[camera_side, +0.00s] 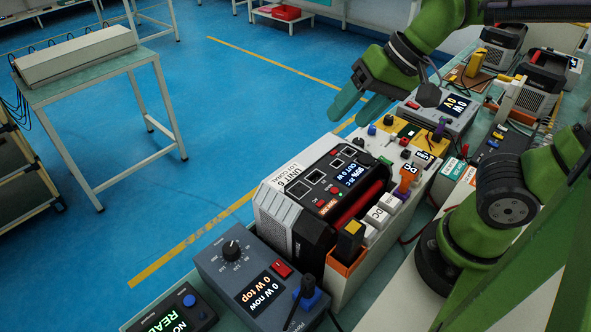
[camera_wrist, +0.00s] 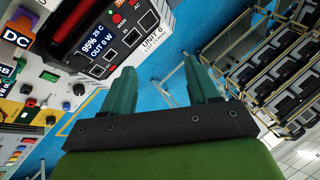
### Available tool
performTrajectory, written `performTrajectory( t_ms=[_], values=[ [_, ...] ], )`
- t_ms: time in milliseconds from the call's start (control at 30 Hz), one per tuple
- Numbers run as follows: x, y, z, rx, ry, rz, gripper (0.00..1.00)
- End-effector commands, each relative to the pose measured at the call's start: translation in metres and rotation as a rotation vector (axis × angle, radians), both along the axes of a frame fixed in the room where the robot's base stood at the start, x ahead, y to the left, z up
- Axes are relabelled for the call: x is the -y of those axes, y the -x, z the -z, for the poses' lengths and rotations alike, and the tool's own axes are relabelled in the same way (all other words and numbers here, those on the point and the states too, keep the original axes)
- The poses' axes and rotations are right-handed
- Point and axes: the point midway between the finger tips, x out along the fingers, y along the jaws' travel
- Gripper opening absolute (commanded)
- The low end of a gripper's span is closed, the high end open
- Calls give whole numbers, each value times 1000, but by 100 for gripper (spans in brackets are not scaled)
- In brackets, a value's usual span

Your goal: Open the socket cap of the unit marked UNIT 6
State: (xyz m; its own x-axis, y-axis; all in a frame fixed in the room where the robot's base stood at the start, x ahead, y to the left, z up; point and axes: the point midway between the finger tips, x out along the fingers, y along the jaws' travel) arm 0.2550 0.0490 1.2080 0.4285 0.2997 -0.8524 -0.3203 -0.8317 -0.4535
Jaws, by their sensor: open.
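The panel also shows in the wrist view, upper middle, with square sockets or covers (camera_wrist: 132,37) along the edge near the UNIT 6 label (camera_wrist: 153,42). I cannot tell which are capped. My gripper (camera_side: 358,107) is open and empty, above and beyond the unit's far end, apart from it. Its two teal fingers (camera_wrist: 160,70) show in the wrist view.
A grey power meter box (camera_side: 262,278) with a knob stands in front of the unit. DC plugs (camera_side: 378,214) and an orange holder (camera_side: 350,262) line its right side. More equipment fills the bench at the back right.

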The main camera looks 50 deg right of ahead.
Motion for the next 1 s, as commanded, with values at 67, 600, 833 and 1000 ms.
performTrajectory(
  t_ms=[67, 600, 833, 1000],
  values=[
    [4, -10, 4, -128, -72, 145, 59],
    [87, -51, 14, -607, -307, 1800, 59],
    [118, -46, 4, -567, -452, 2422, 59],
    [117, -43, 4, -558, -500, 2596, 59]
  ],
)
